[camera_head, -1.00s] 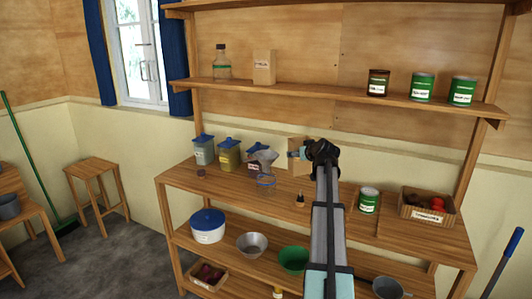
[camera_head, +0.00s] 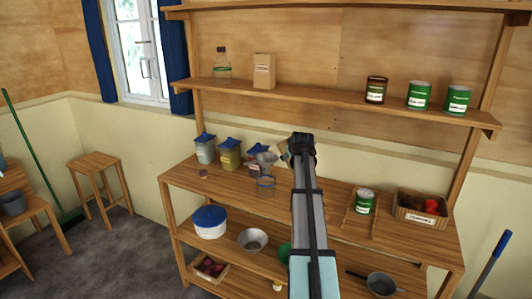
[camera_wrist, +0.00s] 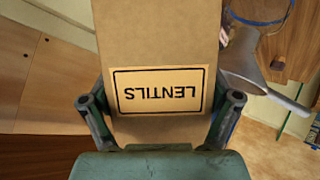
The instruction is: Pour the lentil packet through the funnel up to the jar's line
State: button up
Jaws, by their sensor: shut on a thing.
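My gripper (camera_wrist: 162,108) is shut on the brown lentil packet (camera_wrist: 155,45), one finger on each side of it. The packet's LENTILS label reads upside down in the wrist view. In the head view a small part of the packet (camera_head: 284,154) shows tilted beside my gripper, and my arm hides the rest. The grey funnel (camera_head: 266,160) stands over the clear jar (camera_head: 266,188), just left of the packet. The funnel (camera_wrist: 243,58) and the jar's blue ring (camera_wrist: 258,20) are at the upper right of the wrist view. I cannot make out any lentils in the jar.
Blue-lidded canisters (camera_head: 230,157) stand behind and left of the funnel on the workbench (camera_head: 215,195). A green tin (camera_head: 364,203) and a crate (camera_head: 420,216) are at the right. A small lid-like disc (camera_head: 203,173) lies at the left. Bare bench lies in front.

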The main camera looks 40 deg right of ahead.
aim_at(285, 145)
jog(key=shift+w+a+r+n+g+p, duration=0.1)
jog(key=shift+w+a+n+g+p, duration=0.3)
jog(key=shift+w+p, duration=0.1)
jog(key=shift+r+h, duration=0.2)
jog(key=shift+h, duration=0.2)
jog(key=shift+r+n+g+p, duration=0.3)
jog(key=shift+n+g+p, duration=0.1)
jog(key=shift+g+p, duration=0.15)
jog(key=shift+r+n+g+h, duration=0.1)
jog(key=shift+n+g+h, duration=0.35)
jog(key=shift+h, duration=0.15)
dwell(0.6)
jog(key=shift+w+f+n+g+h, duration=0.1)
jog(key=shift+f+n+g+h, duration=0.1)
jog(key=shift+n+g+h, duration=0.25)
dwell(0.9)
jog(key=shift+w+a+r+n+g+h+p, duration=0.1)
jog(key=shift+r+n+g+h+p, duration=0.25)
jog(key=shift+r+g+p, duration=0.15)
dwell(1.2)
jog(key=shift+w+a+r+n+g+h, duration=0.45)
jog(key=shift+w+a+r+g, duration=0.15)
jog(key=shift+w, duration=0.2)
dwell(1.5)
